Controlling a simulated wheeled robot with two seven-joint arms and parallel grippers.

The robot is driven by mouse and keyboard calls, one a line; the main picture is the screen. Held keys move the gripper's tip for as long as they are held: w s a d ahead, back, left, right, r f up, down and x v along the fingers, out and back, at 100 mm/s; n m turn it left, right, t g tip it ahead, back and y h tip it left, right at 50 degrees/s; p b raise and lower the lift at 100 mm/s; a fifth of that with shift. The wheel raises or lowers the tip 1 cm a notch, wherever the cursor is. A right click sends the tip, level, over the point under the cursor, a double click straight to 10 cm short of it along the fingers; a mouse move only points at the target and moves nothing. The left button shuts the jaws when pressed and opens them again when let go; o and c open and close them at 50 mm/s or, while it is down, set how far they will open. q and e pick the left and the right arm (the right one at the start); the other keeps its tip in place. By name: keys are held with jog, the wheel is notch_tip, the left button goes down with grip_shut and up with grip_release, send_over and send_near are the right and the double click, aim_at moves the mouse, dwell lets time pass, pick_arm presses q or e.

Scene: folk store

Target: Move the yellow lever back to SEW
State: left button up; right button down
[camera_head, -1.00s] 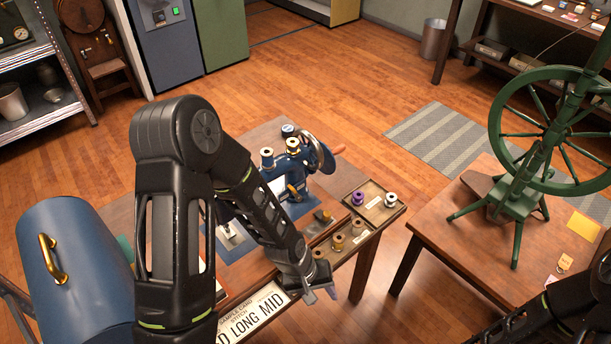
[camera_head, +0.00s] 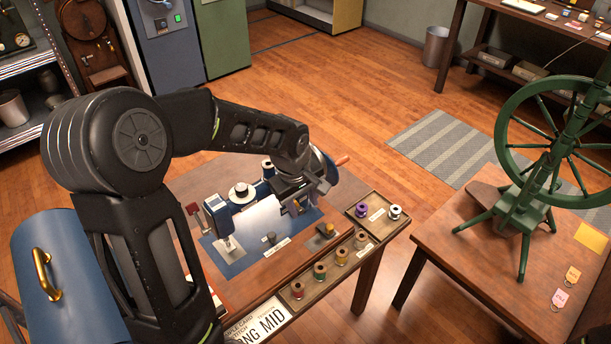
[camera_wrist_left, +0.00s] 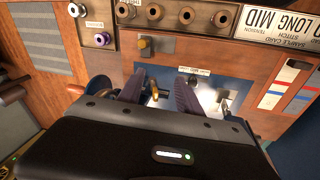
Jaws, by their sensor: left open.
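The blue sewing machine (camera_head: 214,212) stands on a wooden table, its right end largely hidden by my left arm and gripper. My left gripper (camera_head: 298,204) is open at that end, pointing down toward the machine. In the left wrist view, my left gripper (camera_wrist_left: 165,88) has its two dark fingers apart. A small brass-yellow lever (camera_wrist_left: 155,91) shows in the gap between them, close to the left finger. I cannot tell whether a finger touches it. The lever's setting cannot be read. My right gripper is out of view.
A yellow-brown block (camera_head: 327,230) sits in front of the machine, right of a dark knob (camera_head: 270,238). A spool tray (camera_head: 318,296) lines the table's front edge; another tray (camera_head: 380,226) is at the right. A green spinning wheel (camera_head: 520,207) stands on a separate table.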

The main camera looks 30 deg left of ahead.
aim_at(296, 202)
pick_arm(q)
jog(key=a+r+n+y, duration=0.1)
jog(key=a+r, duration=0.2)
jog(key=r, duration=0.2)
jog(key=shift+w+a+n, duration=0.25)
jog(key=shift+w+n, duration=0.1)
jog(key=shift+n, duration=0.05)
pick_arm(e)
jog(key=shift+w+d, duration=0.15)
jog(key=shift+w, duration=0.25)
pick_arm(q)
jog(key=shift+f, duration=0.2)
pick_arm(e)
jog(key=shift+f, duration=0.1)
pick_arm(q)
jog(key=shift+b+x, duration=2.35)
jog(key=shift+x, duration=1.9)
jog(key=shift+r, duration=0.25)
jog(key=shift+w+f+b, duration=0.1)
jog(key=shift+f+b, duration=0.25)
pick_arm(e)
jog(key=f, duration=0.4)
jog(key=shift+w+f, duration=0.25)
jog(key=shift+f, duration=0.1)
pick_arm(q)
jog(key=shift+w, duration=0.1)
jog(key=shift+w+d+r, duration=0.15)
jog(key=shift+w+d, duration=0.05)
jog(key=shift+w, duration=0.25)
